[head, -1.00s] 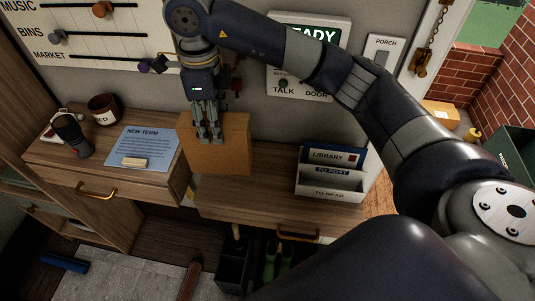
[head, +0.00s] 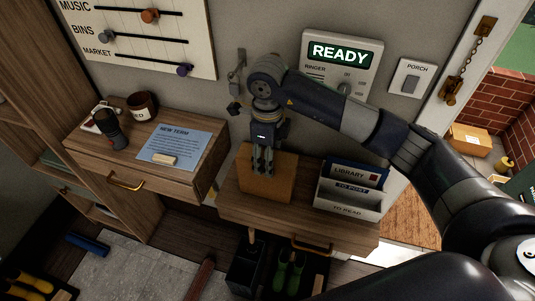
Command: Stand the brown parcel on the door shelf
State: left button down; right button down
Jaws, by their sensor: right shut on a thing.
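The brown parcel (head: 277,178) is a plain upright box at the left part of the wooden door shelf (head: 305,223). My right gripper (head: 263,172) comes down from above and is shut on the parcel, its fingers over the upper part. The parcel's lower edge meets the shelf top in the picture, but I cannot tell whether it rests there or hovers just above. The letter rack (head: 348,204) stands to its right, with a gap between. My left gripper is not in view.
A higher wooden shelf (head: 190,188) at left holds a blue note (head: 175,145), a mug and a dark handheld object. Hooks hang on the wall behind my gripper. A second brown box (head: 468,139) sits out on the porch. Boots and a dark bin stand below.

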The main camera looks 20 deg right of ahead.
jog(key=shift+a+f+b, duration=0.1)
jog(key=shift+f+b, duration=0.05)
jog(key=shift+b, duration=0.15)
jog(key=c, duration=0.8)
grip_release()
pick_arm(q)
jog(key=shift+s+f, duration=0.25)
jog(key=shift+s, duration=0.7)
pick_arm(e)
jog(key=shift+o, duration=0.2)
jog(key=shift+r, duration=0.35)
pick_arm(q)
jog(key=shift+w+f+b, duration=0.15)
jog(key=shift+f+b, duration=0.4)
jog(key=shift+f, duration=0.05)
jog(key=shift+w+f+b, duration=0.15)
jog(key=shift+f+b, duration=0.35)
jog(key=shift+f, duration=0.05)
pick_arm(e)
notch_tip(320, 180, up, 12)
jog(key=shift+f, duration=0.15)
